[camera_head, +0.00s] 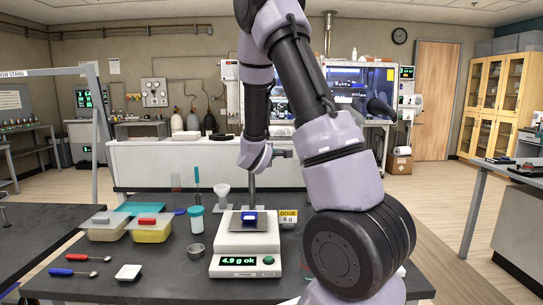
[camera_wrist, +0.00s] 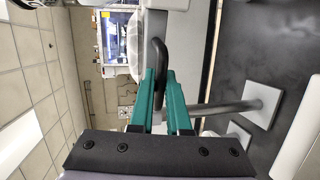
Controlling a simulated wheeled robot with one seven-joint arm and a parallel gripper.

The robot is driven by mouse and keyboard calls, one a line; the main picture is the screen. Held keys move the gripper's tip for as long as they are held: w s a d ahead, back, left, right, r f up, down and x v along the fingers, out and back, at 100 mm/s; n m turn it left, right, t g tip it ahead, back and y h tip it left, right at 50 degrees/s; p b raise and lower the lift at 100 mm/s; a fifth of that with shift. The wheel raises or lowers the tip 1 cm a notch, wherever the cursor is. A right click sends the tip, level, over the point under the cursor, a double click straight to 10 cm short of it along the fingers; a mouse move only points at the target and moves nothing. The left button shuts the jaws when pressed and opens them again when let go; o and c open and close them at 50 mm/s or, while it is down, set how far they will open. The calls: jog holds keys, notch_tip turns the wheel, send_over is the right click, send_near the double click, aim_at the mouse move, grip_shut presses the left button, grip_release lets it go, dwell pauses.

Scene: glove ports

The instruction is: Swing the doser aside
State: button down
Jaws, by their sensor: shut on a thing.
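The doser's grey post (camera_head: 252,187) stands upright behind the scale in the head view. The post (camera_wrist: 232,107) also shows in the wrist view, lying sideways in the picture and rising from a square light base (camera_wrist: 264,104). My gripper (camera_wrist: 160,78) has its two green fingers shut on a dark curved handle (camera_wrist: 157,50), which seems to belong to the doser. In the head view, my arm hides most of the doser's top. The scale (camera_head: 245,248) reads "4.9 g ok", with a blue item (camera_head: 249,215) on its pan.
A white funnel (camera_head: 223,194), a teal-capped jar (camera_head: 196,219) and a small metal cup (camera_head: 197,252) stand left of the scale.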

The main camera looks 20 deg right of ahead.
jog(key=shift+d, duration=0.1)
jog(key=c, duration=0.9)
grip_release()
jog(key=v, duration=1)
jog(key=shift+s, duration=0.25)
jog(key=shift+r, duration=0.1)
